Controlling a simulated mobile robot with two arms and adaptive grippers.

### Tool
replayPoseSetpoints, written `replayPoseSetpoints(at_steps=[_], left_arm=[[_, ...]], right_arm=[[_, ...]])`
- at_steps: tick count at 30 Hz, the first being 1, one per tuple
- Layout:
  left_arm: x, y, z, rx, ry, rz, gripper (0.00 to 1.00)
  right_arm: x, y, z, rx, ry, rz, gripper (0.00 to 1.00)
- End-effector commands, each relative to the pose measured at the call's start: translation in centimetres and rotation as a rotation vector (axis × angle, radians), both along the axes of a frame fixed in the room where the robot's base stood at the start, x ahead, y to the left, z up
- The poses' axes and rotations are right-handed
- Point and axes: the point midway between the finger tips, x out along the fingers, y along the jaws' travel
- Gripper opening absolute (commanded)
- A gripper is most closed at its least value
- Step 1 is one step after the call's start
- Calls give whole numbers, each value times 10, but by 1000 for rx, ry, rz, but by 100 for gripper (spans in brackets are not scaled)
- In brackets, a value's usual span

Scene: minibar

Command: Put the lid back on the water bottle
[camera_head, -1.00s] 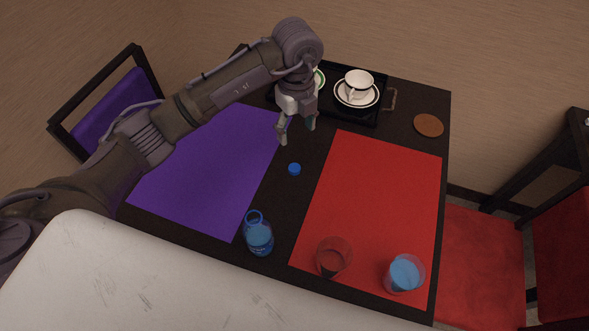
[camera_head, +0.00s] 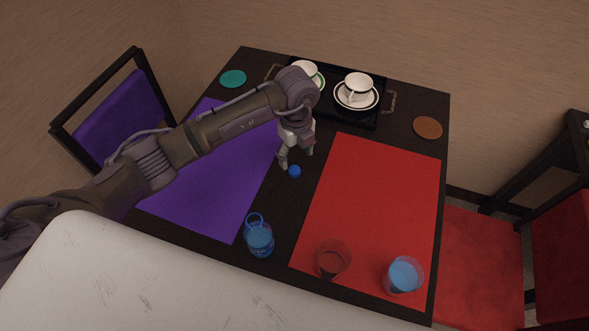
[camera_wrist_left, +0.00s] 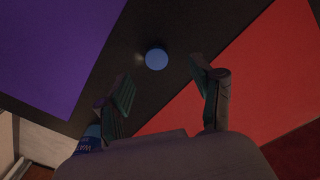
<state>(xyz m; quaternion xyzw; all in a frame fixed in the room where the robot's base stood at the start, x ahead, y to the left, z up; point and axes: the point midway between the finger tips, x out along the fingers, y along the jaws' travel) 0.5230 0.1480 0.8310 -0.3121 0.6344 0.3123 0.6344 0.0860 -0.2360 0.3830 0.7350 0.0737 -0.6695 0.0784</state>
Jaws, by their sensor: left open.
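The blue lid (camera_head: 295,171) lies on the dark strip of table between the purple and red mats. The water bottle (camera_head: 259,237), blue and open at the top, stands near the table's front edge. My left gripper (camera_head: 296,162) is open and empty, above and just behind the lid. In the left wrist view the lid (camera_wrist_left: 156,59) shows beyond the gap between the open fingers (camera_wrist_left: 164,92), apart from both. Part of the bottle (camera_wrist_left: 90,142) shows at the lower left there, partly hidden by the gripper. My right gripper is not in view.
An empty-looking glass (camera_head: 333,257) and a glass of blue liquid (camera_head: 404,274) stand on the red mat (camera_head: 377,190). A black tray (camera_head: 368,118) with two cups stands at the back. The purple mat (camera_head: 205,200) is bare apart from my arm above it.

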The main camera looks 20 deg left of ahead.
Motion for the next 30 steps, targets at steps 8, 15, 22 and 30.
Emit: replayPoseSetpoints(at_steps=[8, 15, 22, 30], left_arm=[[-5, 2, -21, 1, 6, 2, 66], [-5, 2, -49, -1, 1, 1, 66], [-5, 2, -52, 0, 0, 0, 66], [-4, 3, -51, 0, 0, 0, 45]], right_arm=[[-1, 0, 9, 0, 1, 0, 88], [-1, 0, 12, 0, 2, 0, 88], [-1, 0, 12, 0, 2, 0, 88], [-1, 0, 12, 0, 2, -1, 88]])
